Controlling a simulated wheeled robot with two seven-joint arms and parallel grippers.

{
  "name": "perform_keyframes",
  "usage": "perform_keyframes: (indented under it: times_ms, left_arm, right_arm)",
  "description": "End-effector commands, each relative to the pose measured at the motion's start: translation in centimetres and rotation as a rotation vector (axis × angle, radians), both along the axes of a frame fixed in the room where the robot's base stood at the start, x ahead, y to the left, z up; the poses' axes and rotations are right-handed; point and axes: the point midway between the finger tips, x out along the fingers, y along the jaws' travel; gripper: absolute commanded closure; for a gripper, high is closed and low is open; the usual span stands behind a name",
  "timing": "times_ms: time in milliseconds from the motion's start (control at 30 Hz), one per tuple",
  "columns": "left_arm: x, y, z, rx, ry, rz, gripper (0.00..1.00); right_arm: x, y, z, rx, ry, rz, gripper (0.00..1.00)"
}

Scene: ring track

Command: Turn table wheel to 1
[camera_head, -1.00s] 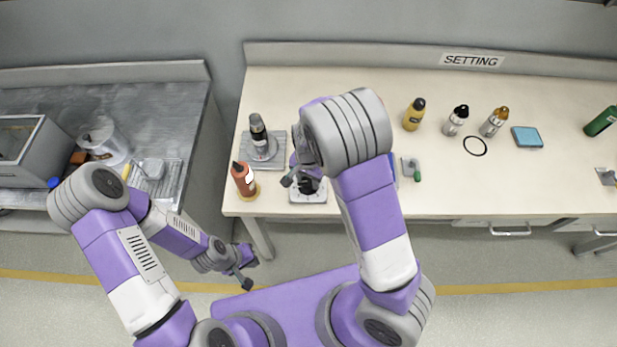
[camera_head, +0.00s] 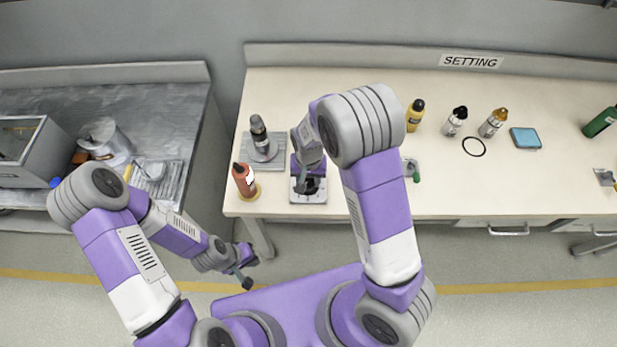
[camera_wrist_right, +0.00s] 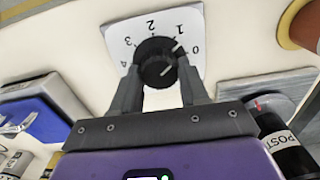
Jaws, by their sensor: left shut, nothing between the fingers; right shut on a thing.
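The table wheel is a black round knob (camera_wrist_right: 157,58) on a white dial plate (camera_wrist_right: 120,34) marked 0 to 4. The plate (camera_head: 308,198) also shows near the table's front left edge in the head view. My right gripper (camera_wrist_right: 160,66) is shut on the knob, one finger on each side. In the head view my right gripper (camera_head: 307,182) points down over the plate and hides much of the knob. A pale line on the knob lies on the side of the 0 and 1 marks; its exact reading is unclear. My left gripper (camera_head: 246,270) is shut and empty, off the table.
A red-brown bottle (camera_head: 243,180) stands just left of the dial, and a dark-topped bottle (camera_head: 260,135) stands on a grey plate behind it. A blue box (camera_wrist_right: 45,118) is close by in the wrist view. Several bottles and a black ring (camera_head: 474,147) are further right.

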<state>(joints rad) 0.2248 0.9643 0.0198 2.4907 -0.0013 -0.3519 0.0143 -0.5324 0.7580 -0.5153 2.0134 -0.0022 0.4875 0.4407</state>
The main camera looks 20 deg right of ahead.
Motion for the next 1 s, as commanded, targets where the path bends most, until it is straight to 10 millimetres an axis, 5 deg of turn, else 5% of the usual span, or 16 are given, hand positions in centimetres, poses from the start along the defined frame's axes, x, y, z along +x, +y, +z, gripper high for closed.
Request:
perform_keyframes:
  times_ms: [400,967,1000]
  left_arm:
    - [0.0,0.0,0.14,0.0,0.0,0.0,1.0]
    - [0.0,0.0,0.14,0.0,0.0,0.0,1.0]
    - [0.0,0.0,0.14,0.0,0.0,0.0,1.0]
  right_arm:
    - [-0.03,0.02,0.02,0.0,0.001,0.216,0.86]
    - [-0.03,0.06,0.01,0.0,0.001,0.253,0.86]
    - [-0.03,0.06,0.01,0.0,0.001,0.253,0.54]
